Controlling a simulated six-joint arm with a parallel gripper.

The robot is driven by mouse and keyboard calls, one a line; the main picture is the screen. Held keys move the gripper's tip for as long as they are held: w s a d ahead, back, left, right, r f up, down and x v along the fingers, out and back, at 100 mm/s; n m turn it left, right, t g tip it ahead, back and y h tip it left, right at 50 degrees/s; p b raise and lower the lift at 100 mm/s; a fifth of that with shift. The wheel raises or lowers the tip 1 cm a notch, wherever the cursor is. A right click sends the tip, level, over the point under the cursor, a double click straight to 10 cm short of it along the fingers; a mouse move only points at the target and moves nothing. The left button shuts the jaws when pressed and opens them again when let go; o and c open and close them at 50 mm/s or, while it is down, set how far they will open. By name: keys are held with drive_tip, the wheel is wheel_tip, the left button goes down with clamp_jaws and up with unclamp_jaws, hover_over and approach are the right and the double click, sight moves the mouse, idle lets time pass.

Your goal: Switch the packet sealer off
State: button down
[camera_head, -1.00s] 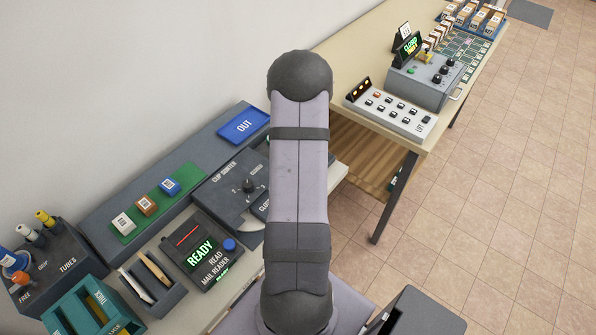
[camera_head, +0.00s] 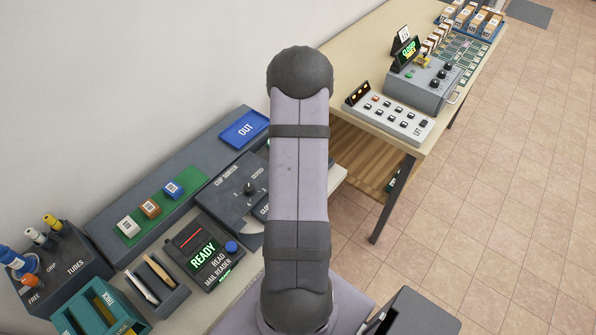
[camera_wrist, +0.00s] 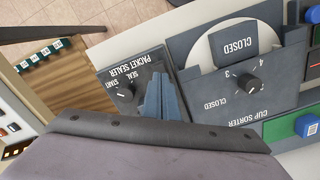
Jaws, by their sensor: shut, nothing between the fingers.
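The packet sealer (camera_wrist: 112,74) is a dark panel in the wrist view, with its lettering upside down. Its "SEAL" and "START" marks show beside a dark knob (camera_wrist: 124,95) with a white pointer line. My gripper (camera_wrist: 156,78) has its blue-grey fingers together and empty. They overlap the right part of the panel, beside the knob, and hide what lies behind them. Whether they touch it I cannot tell. In the head view my own arm stands across the middle and hides the sealer and the gripper.
The cup sorter (camera_wrist: 240,88), its knob (camera_wrist: 247,83) and "CLOSED" plate lie right of the sealer in the wrist view. The mail reader (camera_head: 205,255) reads "READY" in the head view. A control panel (camera_head: 388,112) sits on the far bench, across a gap.

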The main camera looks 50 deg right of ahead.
wheel_tip(320, 180, up, 3)
drive_tip(key=shift+r+p, duration=0.1)
drive_tip(key=shift+p, duration=0.9)
